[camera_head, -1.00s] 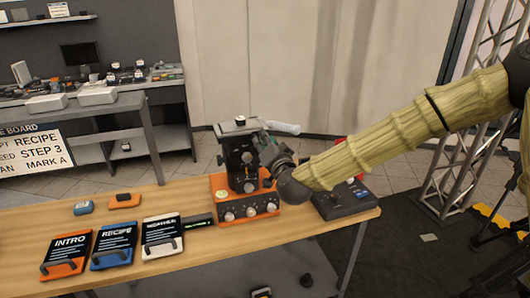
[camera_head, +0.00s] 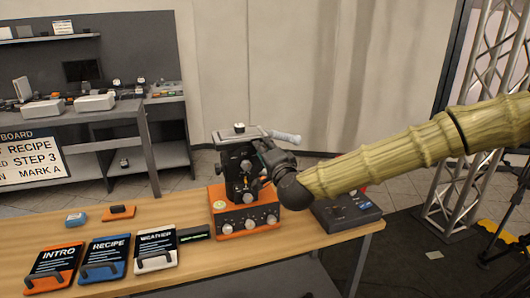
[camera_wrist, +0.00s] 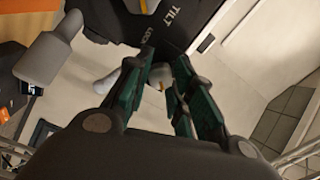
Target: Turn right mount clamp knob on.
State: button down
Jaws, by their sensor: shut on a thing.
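The black mount (camera_head: 238,168) stands on an orange base box (camera_head: 218,202) with a row of pale knobs on its front, near the table's right part. My gripper (camera_head: 262,170) is at the mount's right side. In the wrist view the mount's black face (camera_wrist: 172,22) carries the word TILT and a partly covered second word. There my gripper's green-padded fingers (camera_wrist: 162,65) are close around a grey knob (camera_wrist: 158,76), mostly hidden by the fingers. Its turned position cannot be read. Another grey knob or lever (camera_wrist: 48,58) shows at the left, apart from the fingers.
A dark control box (camera_head: 345,210) sits right of the base, under my arm. INTRO (camera_head: 62,262), RECIPE (camera_head: 106,250) and WEATHER (camera_head: 157,240) cards lie at the left of the wooden table (camera_head: 215,262). A pale handle (camera_head: 286,138) sticks out right of the mount's top.

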jog(key=c, duration=1.2)
grip_release()
jog(key=shift+d, duration=0.15)
jog(key=shift+c, duration=0.2)
jog(key=v, duration=1.2)
